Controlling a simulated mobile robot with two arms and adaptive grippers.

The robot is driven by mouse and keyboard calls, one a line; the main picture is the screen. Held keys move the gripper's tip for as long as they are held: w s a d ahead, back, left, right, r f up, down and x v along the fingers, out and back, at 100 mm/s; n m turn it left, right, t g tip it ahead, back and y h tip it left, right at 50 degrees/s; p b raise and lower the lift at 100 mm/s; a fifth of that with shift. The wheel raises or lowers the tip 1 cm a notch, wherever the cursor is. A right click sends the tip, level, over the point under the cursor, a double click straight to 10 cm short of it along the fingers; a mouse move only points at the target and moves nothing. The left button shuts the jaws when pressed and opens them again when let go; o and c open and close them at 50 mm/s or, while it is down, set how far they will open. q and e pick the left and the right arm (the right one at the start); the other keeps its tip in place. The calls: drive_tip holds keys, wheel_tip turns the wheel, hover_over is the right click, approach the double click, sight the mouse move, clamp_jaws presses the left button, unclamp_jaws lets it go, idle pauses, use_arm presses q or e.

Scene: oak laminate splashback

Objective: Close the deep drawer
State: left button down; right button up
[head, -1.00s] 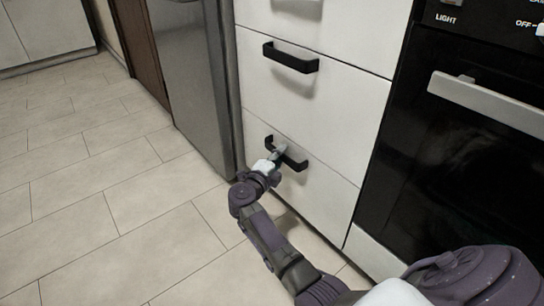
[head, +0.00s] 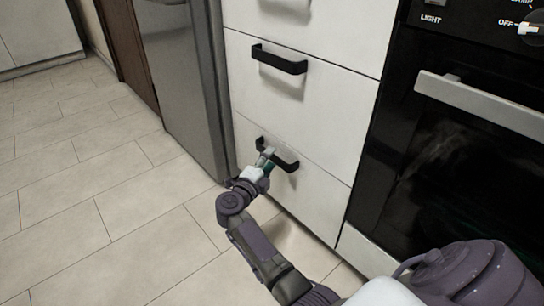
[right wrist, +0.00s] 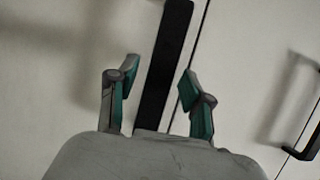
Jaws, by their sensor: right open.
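The white lowest drawer front (head: 318,188) looks flush with the cabinet in the head view. Its black bar handle (head: 285,162) runs across its upper part. My right gripper (head: 265,156) is at the left part of this handle. In the right wrist view my right gripper (right wrist: 158,82) is open. The black handle (right wrist: 163,75) passes between its two fingers, with a gap on either side; I cannot tell whether anything touches. My left gripper is not in view.
Above is another white drawer front (head: 320,110) with a black handle (head: 280,60). A black oven (head: 445,170) with a silver handle (head: 480,103) stands at the right, a grey metal appliance (head: 185,85) at the left. The tiled floor (head: 90,190) is clear.

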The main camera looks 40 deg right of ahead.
drive_tip(key=v, duration=0.5)
drive_tip(key=shift+r, duration=0.1)
idle(0.3)
